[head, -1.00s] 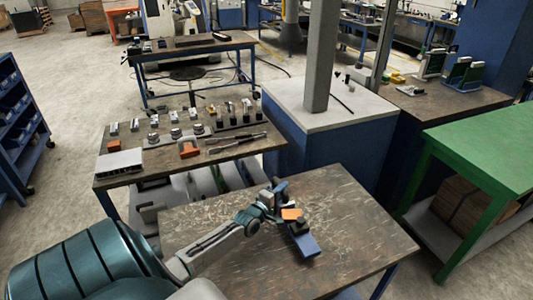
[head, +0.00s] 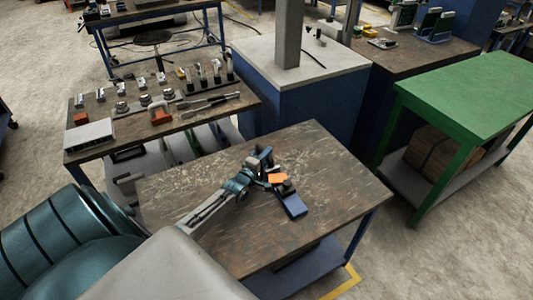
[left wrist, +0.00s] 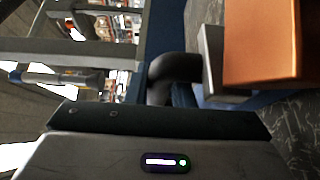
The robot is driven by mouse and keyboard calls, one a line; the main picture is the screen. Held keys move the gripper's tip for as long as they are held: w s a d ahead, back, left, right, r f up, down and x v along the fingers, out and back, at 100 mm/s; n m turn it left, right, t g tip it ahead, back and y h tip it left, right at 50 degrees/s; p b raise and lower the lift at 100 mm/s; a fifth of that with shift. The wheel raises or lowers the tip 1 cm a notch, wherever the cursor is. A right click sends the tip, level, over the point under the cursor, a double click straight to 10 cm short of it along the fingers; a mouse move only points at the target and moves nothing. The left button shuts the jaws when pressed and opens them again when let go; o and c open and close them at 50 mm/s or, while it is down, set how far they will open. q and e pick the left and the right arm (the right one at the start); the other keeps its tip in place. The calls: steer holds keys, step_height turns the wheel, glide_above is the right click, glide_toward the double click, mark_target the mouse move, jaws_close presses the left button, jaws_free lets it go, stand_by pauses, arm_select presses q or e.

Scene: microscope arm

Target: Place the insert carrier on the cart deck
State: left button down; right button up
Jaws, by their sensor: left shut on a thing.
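My left gripper (head: 266,172) is over the worn brown-topped table in the centre of the head view. The orange part (left wrist: 261,42) fills the upper right of the left wrist view, close to the camera. Whether the carrier touches the tabletop (head: 335,185) or hangs just above it, I cannot tell. My right gripper is not in view. Which surface is the cart deck is not clear from the frames.
A green-topped bench (head: 470,95) with a box on its lower shelf stands at the right. A tool table (head: 93,150) with clamps, small parts and a grey block stands at the left. A pale-topped blue cabinet (head: 300,68) with a post stands behind. The centre tabletop is otherwise mostly clear.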

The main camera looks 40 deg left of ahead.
arm_select(q)
steer(key=shift+r, duration=0.15)
steer(key=c, duration=1.3)
jaws_free()
steer(key=shift+o, duration=0.2)
steer(key=shift+s, duration=0.1)
steer(key=s, duration=0.4)
steer(key=s+d, duration=0.1)
steer(key=s, duration=0.3)
steer(key=s+p, duration=0.1)
steer(key=s, duration=0.3)
steer(key=shift+d, duration=0.3)
